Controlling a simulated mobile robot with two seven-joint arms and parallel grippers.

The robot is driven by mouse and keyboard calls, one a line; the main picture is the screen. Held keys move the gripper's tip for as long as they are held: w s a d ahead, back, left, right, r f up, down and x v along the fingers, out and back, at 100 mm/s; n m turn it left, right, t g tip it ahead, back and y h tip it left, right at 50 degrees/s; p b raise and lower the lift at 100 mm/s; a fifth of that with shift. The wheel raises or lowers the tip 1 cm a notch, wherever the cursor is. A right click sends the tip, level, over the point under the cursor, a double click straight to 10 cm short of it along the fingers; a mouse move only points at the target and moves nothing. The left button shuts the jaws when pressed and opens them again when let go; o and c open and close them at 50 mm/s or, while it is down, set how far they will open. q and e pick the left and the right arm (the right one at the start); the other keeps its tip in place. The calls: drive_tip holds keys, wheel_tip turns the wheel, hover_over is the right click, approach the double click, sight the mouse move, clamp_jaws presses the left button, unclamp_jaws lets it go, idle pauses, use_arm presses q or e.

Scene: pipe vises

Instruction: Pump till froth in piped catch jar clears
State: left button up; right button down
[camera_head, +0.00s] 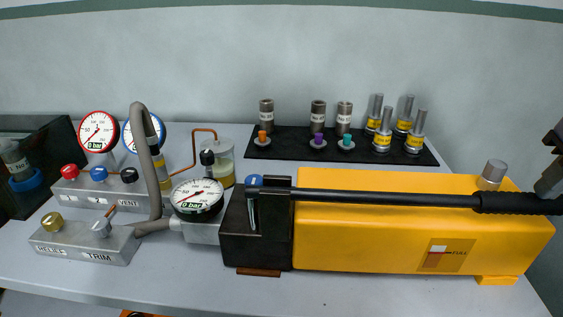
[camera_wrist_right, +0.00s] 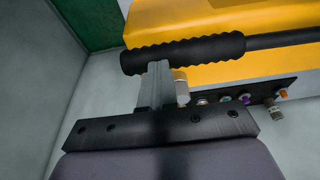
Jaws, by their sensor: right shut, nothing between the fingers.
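The yellow hand pump (camera_head: 390,235) stands at the front right of the table. Its long black lever (camera_head: 390,197) lies nearly level, its ribbed grip (camera_head: 515,203) at the right end. The grip also shows in the right wrist view (camera_wrist_right: 185,53). My right gripper (camera_head: 547,185) is at the right edge, fingers shut and empty. Its fingertips (camera_wrist_right: 158,70) are at the grip; I cannot tell whether they touch it. The catch jar (camera_head: 219,160), clear with pale yellowish contents, stands behind the front gauge, fed by a copper pipe (camera_head: 194,150). Froth is too small to judge. My left gripper is out of view.
The front gauge (camera_head: 197,197) reads near zero. A valve block (camera_head: 85,240) and a manifold with red (camera_head: 98,132) and blue (camera_head: 144,134) gauges stand left. A black mat (camera_head: 292,148) holds several fittings behind the pump. A dark bin (camera_head: 40,150) is at far left.

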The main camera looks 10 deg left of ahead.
drive_tip(key=shift+f, duration=0.45)
drive_tip(key=r+p, duration=0.4)
drive_tip(key=r, duration=0.1)
drive_tip(key=r+p, duration=0.2)
drive_tip(key=shift+a+r+p, duration=0.15)
drive_tip(key=shift+a+p, duration=0.15)
wheel_tip(320, 180, up, 8)
drive_tip(key=a+p, duration=0.2)
drive_tip(key=shift+a+p, duration=0.15)
drive_tip(key=shift+p, duration=0.15)
wheel_tip(320, 180, down, 6)
drive_tip(key=d+b, duration=0.1)
drive_tip(key=b, duration=0.2)
drive_tip(key=shift+d, duration=0.25)
